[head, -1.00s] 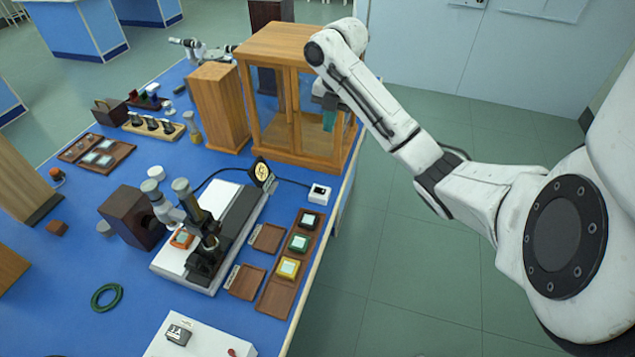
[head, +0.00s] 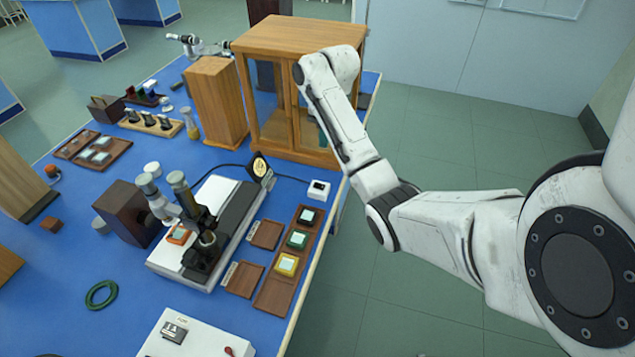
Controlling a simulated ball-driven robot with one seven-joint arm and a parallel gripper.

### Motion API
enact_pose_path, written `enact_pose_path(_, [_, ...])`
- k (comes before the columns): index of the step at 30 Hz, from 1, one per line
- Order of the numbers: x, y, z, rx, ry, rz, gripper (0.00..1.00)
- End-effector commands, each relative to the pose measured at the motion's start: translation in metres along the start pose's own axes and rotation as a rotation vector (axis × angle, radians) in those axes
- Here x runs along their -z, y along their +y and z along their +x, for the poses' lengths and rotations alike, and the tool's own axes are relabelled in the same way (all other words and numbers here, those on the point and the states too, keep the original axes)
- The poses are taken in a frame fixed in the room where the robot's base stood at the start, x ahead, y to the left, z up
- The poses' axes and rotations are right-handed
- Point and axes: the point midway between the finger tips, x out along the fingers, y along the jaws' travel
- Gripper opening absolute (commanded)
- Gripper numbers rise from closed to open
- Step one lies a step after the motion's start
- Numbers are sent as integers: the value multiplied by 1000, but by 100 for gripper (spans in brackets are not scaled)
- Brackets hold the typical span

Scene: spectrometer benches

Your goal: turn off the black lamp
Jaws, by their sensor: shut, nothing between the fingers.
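A black disc-shaped fixture with a pale yellow face (head: 260,167) stands at the far end of the spectrometer base; it looks like the black lamp. Its face looks bright, but I cannot be sure it is lit. A dark cable runs by it to a small white box with a black top (head: 318,190) near the table's right edge, which may be its switch. My arm reaches in from the right, its wrist in front of the wooden cabinet. My gripper is hidden behind my own arm links.
The glass-fronted wooden cabinet (head: 262,45) stands behind the white box. The spectrometer (head: 204,245) and wooden trays with colored squares (head: 271,294) lie nearer. A white panel box (head: 205,340) is at the front. Floor right of the table is clear.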

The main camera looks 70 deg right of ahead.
Motion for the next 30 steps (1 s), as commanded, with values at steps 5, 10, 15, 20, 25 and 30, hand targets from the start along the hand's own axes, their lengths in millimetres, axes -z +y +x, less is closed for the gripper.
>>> enact_pose_path(5, [0,0,28,0,-1,-1,0])
enact_pose_path(10, [0,0,48,0,0,-1,0])
enact_pose_path(15, [0,0,67,0,-1,0,0])
enact_pose_path(20, [1,0,88,3,3,0,0])
enact_pose_path(25, [0,0,120,2,2,0,0])
enact_pose_path(30, [0,0,146,2,2,1,0])
